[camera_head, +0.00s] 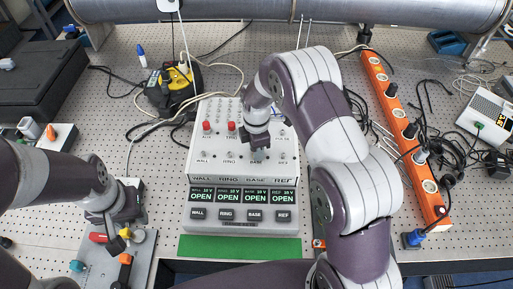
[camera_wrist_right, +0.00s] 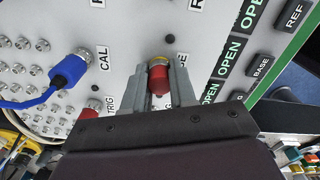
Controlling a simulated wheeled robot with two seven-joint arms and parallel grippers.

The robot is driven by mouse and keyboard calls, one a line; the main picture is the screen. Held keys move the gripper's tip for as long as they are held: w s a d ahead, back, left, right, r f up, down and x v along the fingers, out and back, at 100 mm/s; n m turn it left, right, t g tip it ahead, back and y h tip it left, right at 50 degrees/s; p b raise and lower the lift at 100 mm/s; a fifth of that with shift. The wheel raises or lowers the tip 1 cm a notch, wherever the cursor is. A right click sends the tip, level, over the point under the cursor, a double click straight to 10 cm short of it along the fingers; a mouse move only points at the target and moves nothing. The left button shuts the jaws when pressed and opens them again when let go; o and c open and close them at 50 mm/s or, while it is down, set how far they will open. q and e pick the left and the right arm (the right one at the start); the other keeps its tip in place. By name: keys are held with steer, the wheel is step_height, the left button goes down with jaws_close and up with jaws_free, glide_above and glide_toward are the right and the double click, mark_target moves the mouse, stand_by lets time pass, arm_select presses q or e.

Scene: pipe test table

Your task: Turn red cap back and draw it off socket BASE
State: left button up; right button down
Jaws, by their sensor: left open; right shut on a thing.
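The grey test box (camera_head: 240,215) has a row of sockets with labels that include BASE. In the right wrist view a red cap (camera_wrist_right: 158,79) with a gold-coloured collar is between the two fingers of my right gripper (camera_wrist_right: 158,92), which is shut on it. The cap is against or very near the panel; I cannot tell whether it is still seated. In the head view my right gripper (camera_head: 258,152) is above the BASE column and hides the cap. Two other red caps (camera_head: 207,126) (camera_head: 231,127) stand on sockets to its left. My left gripper (camera_head: 118,238) is open, low at the left.
A blue cable plug (camera_wrist_right: 70,70) is at the CAL socket. The box's displays (camera_head: 243,196) read OPEN. A small board (camera_head: 143,262) with coloured parts lies below my left gripper. An orange power strip (camera_head: 405,135) and loose cables are on the right.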

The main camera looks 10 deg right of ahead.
steer(key=c, duration=1.6)
jaws_free()
steer(key=shift+c, duration=0.2)
jaws_close()
steer(key=n, duration=0.3)
steer(key=shift+n+p, duration=0.3)
steer(key=shift+n, duration=0.8)
steer(key=n, duration=0.3)
steer(key=shift+n, duration=0.3)
steer(key=shift+r, duration=0.1)
steer(key=shift+r+p, duration=1.2)
steer(key=shift+r, duration=0.1)
